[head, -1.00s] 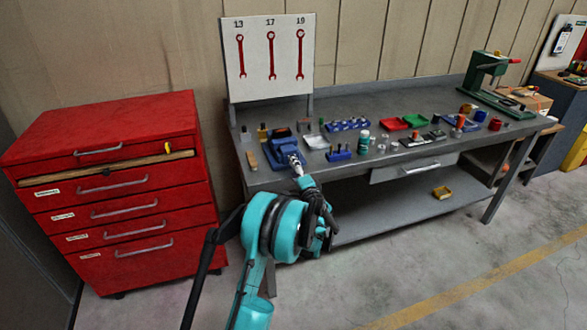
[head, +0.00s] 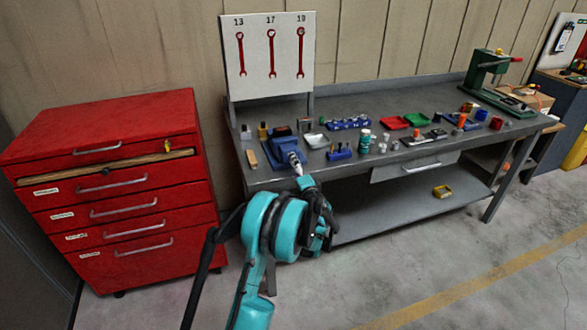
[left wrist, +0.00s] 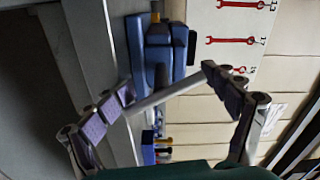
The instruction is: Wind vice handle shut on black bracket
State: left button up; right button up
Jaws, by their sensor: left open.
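The blue vice (head: 283,153) sits at the left front of the grey workbench. It also shows in the left wrist view (left wrist: 152,45), with its pale metal handle bar (left wrist: 166,94) reaching across between my fingers. My left gripper (left wrist: 168,82) is open, one finger on each side of the bar; I cannot tell whether either touches it. In the head view my left gripper (head: 301,179) is at the front of the vice, small and partly hidden by its own wrist. A dark piece shows at the vice in the wrist view, but I cannot tell whether it is the black bracket. My right gripper is not in view.
The grey workbench (head: 395,85) carries several small parts, trays and blue holders right of the vice. A wrench board (head: 270,85) stands behind it. A red drawer cabinet (head: 105,200) stands to the left. The floor in front is clear.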

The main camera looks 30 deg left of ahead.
pick_arm(q)
jog(key=shift+w+d, duration=0.15)
jog(key=shift+d, duration=0.3)
jog(key=v, duration=0.7)
jog(key=shift+s, duration=0.5)
jog(key=shift+a, duration=0.1)
